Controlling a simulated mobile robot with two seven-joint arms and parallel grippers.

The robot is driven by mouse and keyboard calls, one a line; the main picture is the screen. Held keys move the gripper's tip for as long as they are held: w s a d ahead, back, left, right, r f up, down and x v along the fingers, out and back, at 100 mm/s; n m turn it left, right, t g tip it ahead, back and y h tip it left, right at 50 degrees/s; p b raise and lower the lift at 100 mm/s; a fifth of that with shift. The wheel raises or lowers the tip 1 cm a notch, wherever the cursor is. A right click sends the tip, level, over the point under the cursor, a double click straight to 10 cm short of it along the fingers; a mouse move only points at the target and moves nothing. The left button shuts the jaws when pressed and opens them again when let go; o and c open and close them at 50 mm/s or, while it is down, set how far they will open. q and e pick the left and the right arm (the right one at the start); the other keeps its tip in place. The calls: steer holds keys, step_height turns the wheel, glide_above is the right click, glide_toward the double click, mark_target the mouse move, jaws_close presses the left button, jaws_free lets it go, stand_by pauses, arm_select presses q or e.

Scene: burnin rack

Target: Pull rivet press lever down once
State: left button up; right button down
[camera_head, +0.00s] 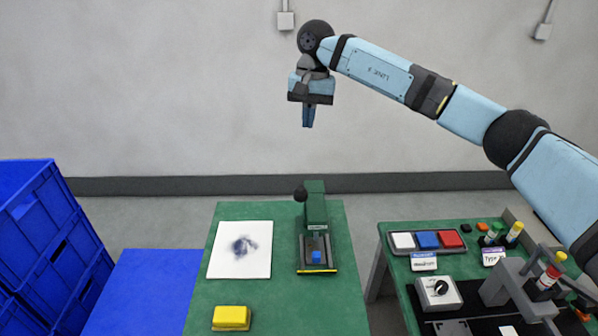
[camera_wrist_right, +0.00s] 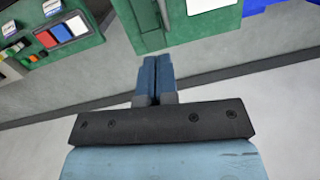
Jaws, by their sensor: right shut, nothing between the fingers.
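The rivet press (camera_head: 316,232) is a green upright machine on a dark base with a yellow front edge, on the middle green table. A black round knob (camera_head: 300,194), apparently the lever's end, sits at the upper left of the press. A small blue piece (camera_head: 316,257) lies on the press base. My right gripper (camera_head: 308,126) is shut and empty, pointing down, high above the press and apart from it. In the right wrist view its blue fingers (camera_wrist_right: 152,75) are together with nothing between them. My left gripper is not in view.
The middle table (camera_head: 275,310) also holds a white sheet with a dark smudge (camera_head: 241,249) and a yellow block (camera_head: 231,317). Blue crates (camera_head: 40,240) stand at the left. A right table has red, blue and white bins (camera_head: 428,240), a dial box (camera_head: 438,292) and a grey fixture.

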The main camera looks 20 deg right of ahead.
mark_target(300, 194)
steer(key=shift+s, duration=0.1)
steer(key=shift+f, duration=0.1)
steer(key=s+f+p, duration=0.1)
steer(key=f, duration=0.2)
steer(key=a+f+p, duration=0.1)
steer(key=f, duration=0.3)
steer(key=s+a+f+p, duration=0.1)
steer(key=f, duration=0.3)
steer(key=shift+s+f+p, duration=0.15)
steer(key=shift+s+p, duration=0.15)
steer(key=shift+s, duration=0.05)
steer(key=shift+s+a+f, duration=0.25)
steer(key=shift+s+f, duration=0.2)
